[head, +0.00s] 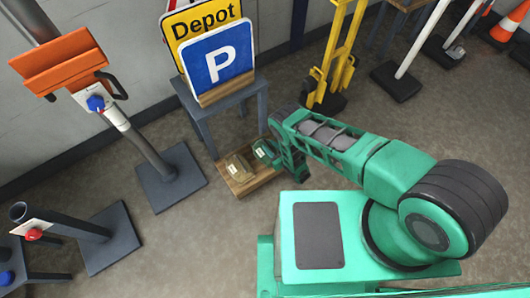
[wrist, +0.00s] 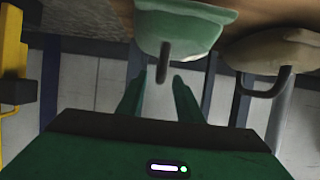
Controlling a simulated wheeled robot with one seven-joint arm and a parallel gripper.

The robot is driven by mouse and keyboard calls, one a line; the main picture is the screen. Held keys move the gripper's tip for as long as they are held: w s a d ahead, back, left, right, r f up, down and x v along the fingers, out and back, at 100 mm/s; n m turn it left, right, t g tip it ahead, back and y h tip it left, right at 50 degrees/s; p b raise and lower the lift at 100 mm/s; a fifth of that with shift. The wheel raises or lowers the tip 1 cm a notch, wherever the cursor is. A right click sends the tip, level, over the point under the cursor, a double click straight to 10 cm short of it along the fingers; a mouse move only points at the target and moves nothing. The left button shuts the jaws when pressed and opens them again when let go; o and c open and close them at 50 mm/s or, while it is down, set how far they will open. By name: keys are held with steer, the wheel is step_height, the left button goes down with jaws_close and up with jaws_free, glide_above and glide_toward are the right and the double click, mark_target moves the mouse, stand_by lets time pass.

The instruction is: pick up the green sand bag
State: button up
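The green sand bag (head: 263,149) sits on a low wooden board (head: 264,181) beside a tan sand bag (head: 238,168). In the wrist view, which looks upside down, the green sand bag (wrist: 185,22) is at the top centre, with its dark handle loop (wrist: 163,64) pointing down the picture. My gripper (wrist: 158,85) is open, with the two green fingers apart and their tips close to the handle, one on each side of it in the picture. Nothing is visibly held. Contact cannot be told. In the head view my arm's end partly hides the green bag.
The tan bag (wrist: 272,50) is close on the right in the wrist view. A grey table (head: 250,90) with parking and Depot signs (head: 205,25) stands behind the board. A yellow trolley (head: 335,65) is to the right, sign posts on dark bases (head: 172,178) to the left.

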steer(key=shift+x, duration=1.25)
steer(key=shift+c, duration=0.4)
jaws_close()
steer(key=shift+a, duration=0.1)
